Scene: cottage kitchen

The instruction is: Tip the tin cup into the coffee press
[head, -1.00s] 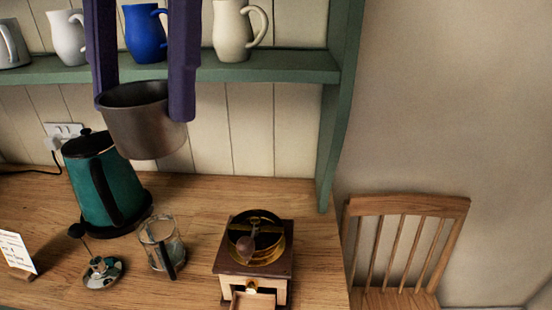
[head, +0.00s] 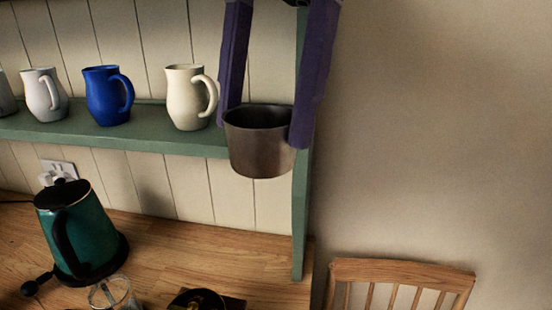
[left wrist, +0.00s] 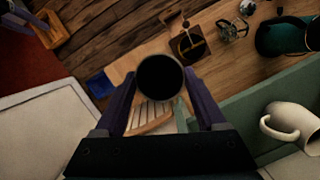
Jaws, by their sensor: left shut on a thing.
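The tin cup (head: 260,152) is a dark grey metal cup, held upright in the air in front of the shelf's right end. My left gripper (head: 262,122) is shut on it, with a purple finger on either side of its rim. In the left wrist view the cup (left wrist: 160,76) shows its round dark mouth between the fingers; its contents cannot be made out. The glass coffee press (head: 112,291) stands on the counter at lower left, well below and left of the cup, cut off by the frame's bottom edge.
A green kettle (head: 85,238) stands beside the press. A coffee grinder (head: 205,300) is at the bottom edge. Several mugs, one blue (head: 107,97), stand on the green shelf (head: 150,138); a cream jug (head: 186,98) is close left of my gripper. A chair (head: 400,272) is at lower right.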

